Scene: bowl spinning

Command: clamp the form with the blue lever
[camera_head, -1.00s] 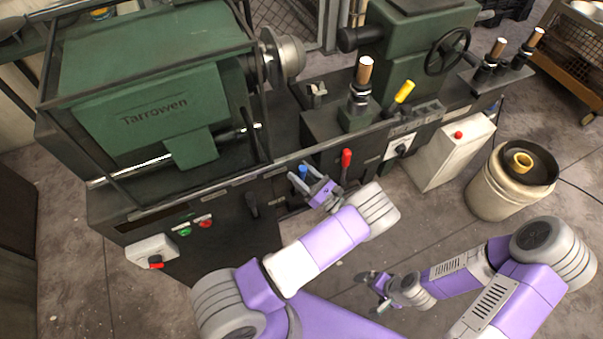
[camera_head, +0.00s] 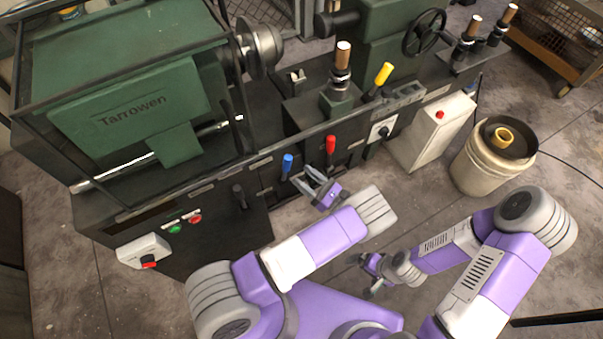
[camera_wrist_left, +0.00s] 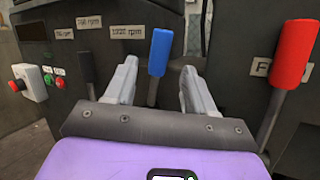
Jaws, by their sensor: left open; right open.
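The blue lever (camera_head: 287,165) stands upright on the front of the green lathe, left of the red lever (camera_head: 331,145). My left gripper (camera_head: 303,177) is open and empty, just to the right of and in front of the blue lever in the head view. In the left wrist view the blue handle (camera_wrist_left: 160,52) appears between the two spread fingers, beyond them, with no visible contact. A grey rounded metal piece (camera_head: 262,48), perhaps the form, sits on the headstock spindle, facing the tailstock shaft (camera_head: 343,20). My right gripper (camera_head: 368,274) is open and empty, low over the floor.
A black lever (camera_head: 239,196) is left of the blue one, and a yellow-handled lever (camera_head: 383,74) stands to the right. A switch box (camera_head: 144,251) is at the left front. A white cabinet (camera_head: 432,135) and a cream drum (camera_head: 485,171) stand to the right.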

